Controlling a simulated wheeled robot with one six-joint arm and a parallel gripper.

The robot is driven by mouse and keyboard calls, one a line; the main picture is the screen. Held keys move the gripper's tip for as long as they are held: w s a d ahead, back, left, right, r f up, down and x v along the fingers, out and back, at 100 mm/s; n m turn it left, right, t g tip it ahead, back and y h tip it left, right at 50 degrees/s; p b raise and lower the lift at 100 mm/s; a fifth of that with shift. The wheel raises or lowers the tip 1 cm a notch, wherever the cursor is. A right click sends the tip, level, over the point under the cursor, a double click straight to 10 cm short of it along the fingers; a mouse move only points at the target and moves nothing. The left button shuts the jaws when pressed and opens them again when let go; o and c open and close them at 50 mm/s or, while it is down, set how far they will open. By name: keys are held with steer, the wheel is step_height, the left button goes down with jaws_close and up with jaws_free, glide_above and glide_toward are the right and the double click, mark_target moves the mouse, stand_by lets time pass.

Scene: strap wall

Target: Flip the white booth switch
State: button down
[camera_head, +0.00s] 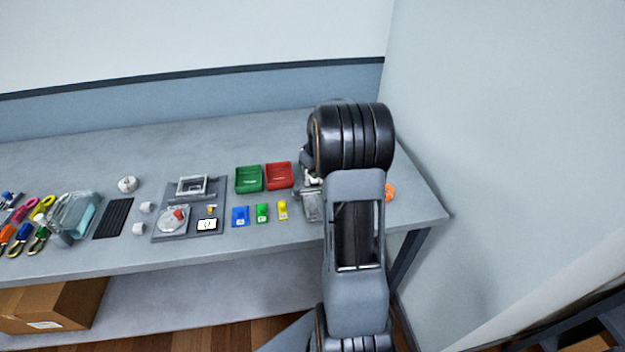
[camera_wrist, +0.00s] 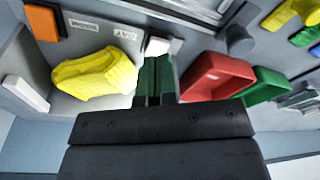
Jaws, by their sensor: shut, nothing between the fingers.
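In the wrist view my gripper (camera_wrist: 157,68) is shut and empty, its dark green fingers side by side. A small white piece (camera_wrist: 163,46) shows right at the fingertips; I cannot tell whether they touch. Another white block (camera_wrist: 25,93) sits at the left, on the edge of a grey booth-like box (camera_wrist: 62,112). I cannot tell which of the two is the booth switch, or its position. A yellow lumpy object (camera_wrist: 95,75) lies in the grey box, left of the fingers. In the head view my own arm hides the gripper and most of this spot.
Red bin (camera_wrist: 218,77) and green bin (camera_wrist: 268,88) stand close right of the fingers. An orange block (camera_wrist: 41,21) is at upper left. In the head view, blue, green and yellow cards lie before the bins; the wall (camera_head: 480,130) stands right of the table (camera_head: 270,240).

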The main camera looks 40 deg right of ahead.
steer(key=shift+f+b, duration=0.8)
steer(key=shift+f, duration=0.35)
steer(key=shift+r, duration=0.15)
step_height(320, 180, up, 8)
steer(key=p, duration=0.5)
steer(key=shift+p, duration=0.3)
